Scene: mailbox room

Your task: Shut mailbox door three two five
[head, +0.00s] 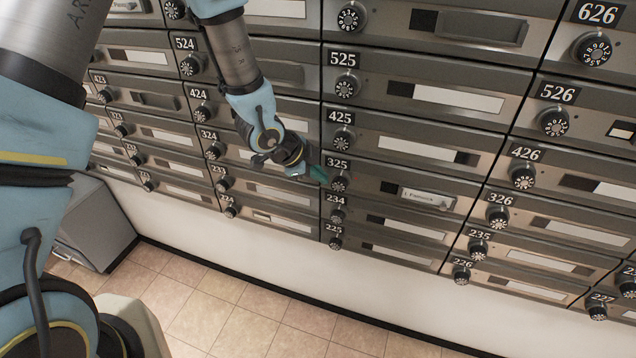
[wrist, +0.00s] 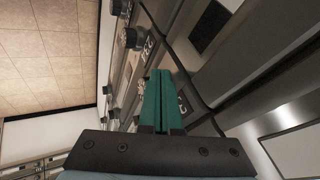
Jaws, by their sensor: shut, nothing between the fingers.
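Mailbox door 325 (head: 465,197) is in the middle column in the head view, with its number plate and round dial at its left end and a name card in its window. It looks flush or nearly flush with its neighbours; I cannot tell whether a small gap is left. My gripper (head: 320,174) is at the left end of this door, close to the plate and dial. Its teal fingers also show in the wrist view (wrist: 160,75), together and empty, pointing along the mailbox fronts. I cannot tell whether they touch the door.
Other mailbox doors with dials surround it, such as 425 (head: 480,160) above and 234 (head: 445,222) below. A grey box (head: 95,225) stands on the tiled floor (head: 235,320) at the left. The floor before the wall is clear.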

